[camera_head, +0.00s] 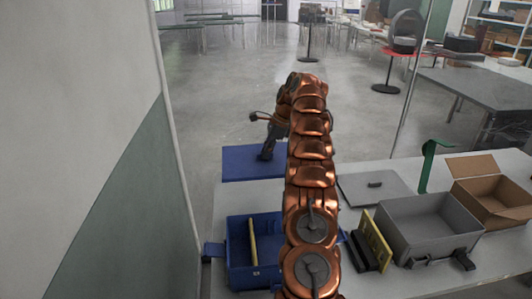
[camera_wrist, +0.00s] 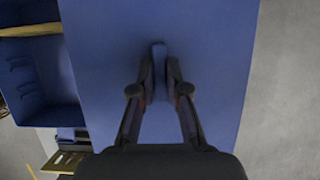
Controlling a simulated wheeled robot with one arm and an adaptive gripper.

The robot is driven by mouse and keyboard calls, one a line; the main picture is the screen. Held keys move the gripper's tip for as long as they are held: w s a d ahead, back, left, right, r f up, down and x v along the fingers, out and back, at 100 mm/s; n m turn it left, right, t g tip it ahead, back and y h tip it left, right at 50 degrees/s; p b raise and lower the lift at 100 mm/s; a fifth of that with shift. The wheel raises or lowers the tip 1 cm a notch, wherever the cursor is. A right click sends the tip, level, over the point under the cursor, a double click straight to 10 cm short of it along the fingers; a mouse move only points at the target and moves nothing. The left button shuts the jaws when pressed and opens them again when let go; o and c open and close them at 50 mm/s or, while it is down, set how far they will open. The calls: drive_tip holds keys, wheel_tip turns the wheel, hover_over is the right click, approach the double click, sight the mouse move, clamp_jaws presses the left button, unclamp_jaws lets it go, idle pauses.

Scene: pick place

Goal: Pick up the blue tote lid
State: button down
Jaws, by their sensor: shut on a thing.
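The blue tote lid (camera_head: 238,164) is a flat blue panel at the far edge of the table in the head view, left of my arm. In the wrist view the lid (camera_wrist: 215,60) fills the middle, with a raised blue handle (camera_wrist: 159,58) at its centre. My gripper (camera_wrist: 160,85) is shut on that handle, one finger on each side. In the head view my gripper (camera_head: 266,153) is over the lid, partly hard to make out. Whether the lid is lifted clear of the table is hard to tell.
An open blue tote (camera_head: 240,276) with a wooden stick (camera_head: 253,242) inside stands nearer, left of my arm. To the right are a grey lid (camera_head: 374,187), a grey tote (camera_head: 425,240), a cardboard box (camera_head: 485,208) and a green object (camera_head: 428,163). A wall (camera_head: 110,150) borders the left.

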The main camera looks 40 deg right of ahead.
wheel_tip(320, 180, up, 7)
drive_tip(key=p, duration=0.6)
drive_tip(key=shift+r, duration=0.2)
